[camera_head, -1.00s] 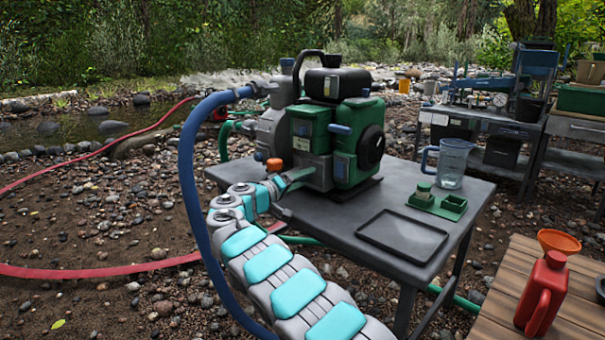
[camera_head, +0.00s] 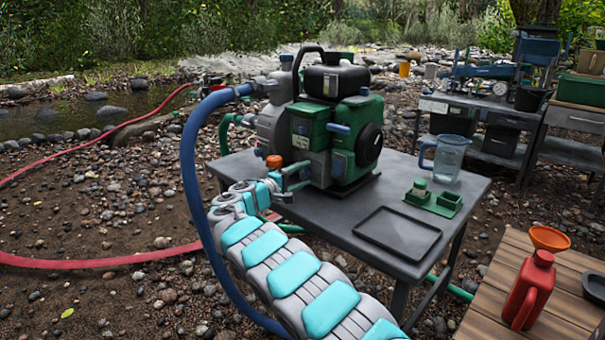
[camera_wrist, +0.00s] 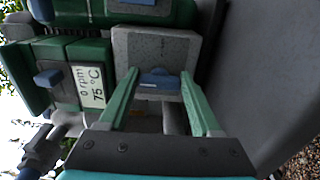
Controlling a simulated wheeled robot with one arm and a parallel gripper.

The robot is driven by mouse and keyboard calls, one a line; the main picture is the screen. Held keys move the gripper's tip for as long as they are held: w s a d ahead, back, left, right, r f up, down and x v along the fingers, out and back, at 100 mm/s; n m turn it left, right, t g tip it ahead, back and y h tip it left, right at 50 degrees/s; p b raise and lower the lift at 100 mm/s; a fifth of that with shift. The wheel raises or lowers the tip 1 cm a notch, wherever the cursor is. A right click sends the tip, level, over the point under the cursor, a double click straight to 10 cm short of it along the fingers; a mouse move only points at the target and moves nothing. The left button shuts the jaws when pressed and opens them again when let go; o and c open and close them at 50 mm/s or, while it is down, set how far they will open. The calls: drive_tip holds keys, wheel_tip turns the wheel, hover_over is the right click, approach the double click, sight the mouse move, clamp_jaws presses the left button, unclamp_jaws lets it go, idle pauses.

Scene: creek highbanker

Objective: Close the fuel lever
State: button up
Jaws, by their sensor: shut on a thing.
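The green and grey engine pump (camera_head: 345,130) stands on the grey table in the head view. In the wrist view, a small blue lever (camera_wrist: 158,82) sits on a grey block (camera_wrist: 155,50) of the engine, and I take it for the fuel lever. My gripper (camera_wrist: 160,80) has its two green fingers on either side of this lever, shut on it. In the head view my gripper (camera_head: 298,178) is at the engine's lower front left, and I cannot make out the lever there. A label (camera_wrist: 90,86) reads 0 rpm, 75 °C.
The table (camera_head: 330,225) also holds a black tray (camera_head: 397,233), a small green holder (camera_head: 433,199) and a clear jug (camera_head: 449,158). A blue hose (camera_head: 188,165) loops left of my arm. A red can (camera_head: 530,290) stands on the wooden bench (camera_head: 482,312).

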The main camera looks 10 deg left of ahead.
idle(0.4)
drive_tip(key=o, duration=1.4)
drive_tip(key=shift+a, duration=0.1)
drive_tip(key=shift+b+v, duration=0.4)
drive_tip(key=shift+v, duration=3.45)
